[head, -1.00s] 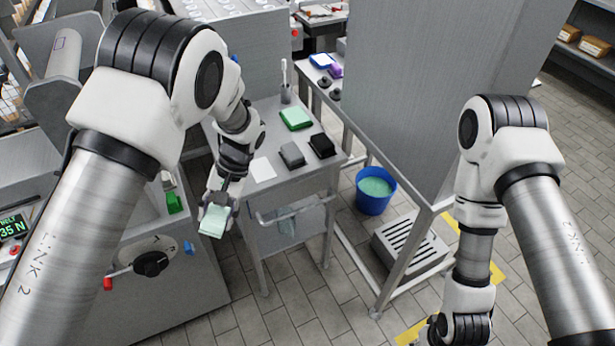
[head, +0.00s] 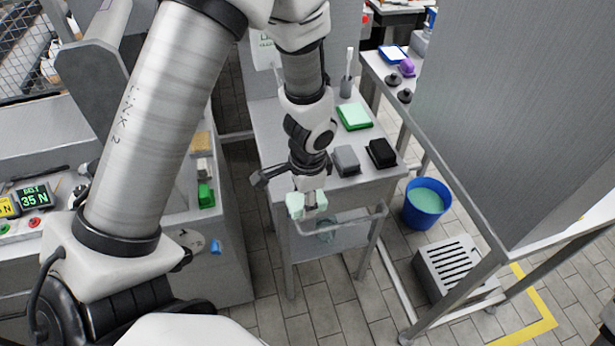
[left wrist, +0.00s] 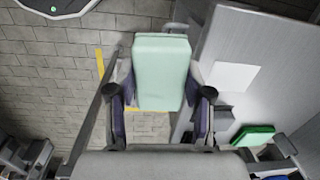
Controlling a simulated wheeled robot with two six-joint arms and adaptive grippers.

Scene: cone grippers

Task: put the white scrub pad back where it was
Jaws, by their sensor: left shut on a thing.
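The scrub pad (left wrist: 160,72) is a pale mint-white block held upright between the fingers in the left wrist view. In the head view it (head: 295,205) shows at the front edge of the small grey table (head: 272,142), partly hidden by my gripper. My left gripper (head: 308,203) is shut on it, at or just in front of the table edge. A flat white square (left wrist: 232,78) lies on the tabletop in the left wrist view, to the right of the pad; my arm hides it in the head view. My right gripper is out of view.
On the table are a green pad with a pale top (head: 353,116), a grey pad (head: 346,160), a black pad (head: 382,153) and a brush holder (head: 346,86). A rail (head: 345,222) runs along the front. A blue bucket (head: 426,205) stands at right.

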